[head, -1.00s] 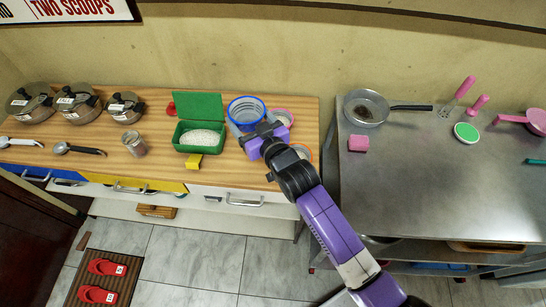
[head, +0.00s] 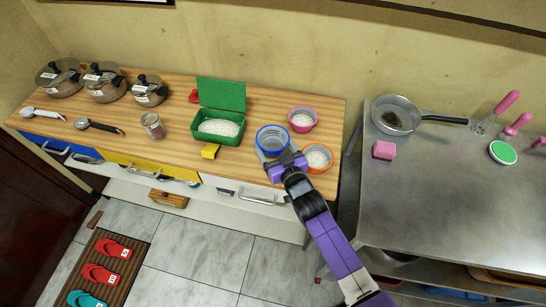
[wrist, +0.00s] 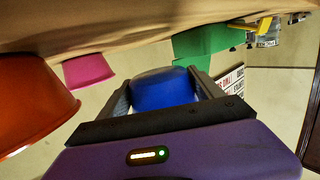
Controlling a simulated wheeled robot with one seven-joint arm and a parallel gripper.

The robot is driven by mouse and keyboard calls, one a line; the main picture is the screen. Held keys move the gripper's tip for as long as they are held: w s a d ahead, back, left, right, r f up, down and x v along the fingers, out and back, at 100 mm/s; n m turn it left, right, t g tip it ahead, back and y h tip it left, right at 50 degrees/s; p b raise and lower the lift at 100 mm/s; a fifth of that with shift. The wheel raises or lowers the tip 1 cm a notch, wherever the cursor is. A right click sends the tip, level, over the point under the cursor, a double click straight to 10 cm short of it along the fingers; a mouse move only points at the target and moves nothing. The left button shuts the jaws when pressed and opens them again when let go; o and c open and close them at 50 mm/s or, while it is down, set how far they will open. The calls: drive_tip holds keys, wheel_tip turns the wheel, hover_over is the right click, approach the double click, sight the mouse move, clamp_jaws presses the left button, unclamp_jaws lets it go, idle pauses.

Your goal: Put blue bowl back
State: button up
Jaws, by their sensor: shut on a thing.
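The blue bowl (head: 272,139) is at the front right of the wooden counter, between the green box and the orange bowl. In the wrist view the blue bowl (wrist: 163,90) shows between the two fingers of my gripper (wrist: 165,92). I cannot tell whether its base touches the counter. The orange bowl (head: 318,158), with white grains, stands close to its right. The pink bowl (head: 302,119), also with white grains, stands behind and to the right.
The wooden counter (head: 268,103) is bare behind the blue bowl. A metal table (head: 430,190) stands to the right across a gap.

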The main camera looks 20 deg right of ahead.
drive_tip(key=shift+f+b, duration=1.3)
drive_tip(key=shift+f, duration=1)
drive_tip(key=shift+f+b, duration=0.3)
drive_tip(key=o, duration=1.2)
drive_tip(key=shift+r, duration=0.1)
drive_tip(key=shift+o, duration=0.2)
drive_tip(key=shift+r, duration=0.15)
drive_tip(key=s, duration=0.4)
drive_tip(key=s+r, duration=0.1)
drive_tip(key=s, duration=0.3)
drive_tip(key=s+r, duration=0.1)
drive_tip(key=s, duration=0.3)
drive_tip(key=shift+b, duration=0.3)
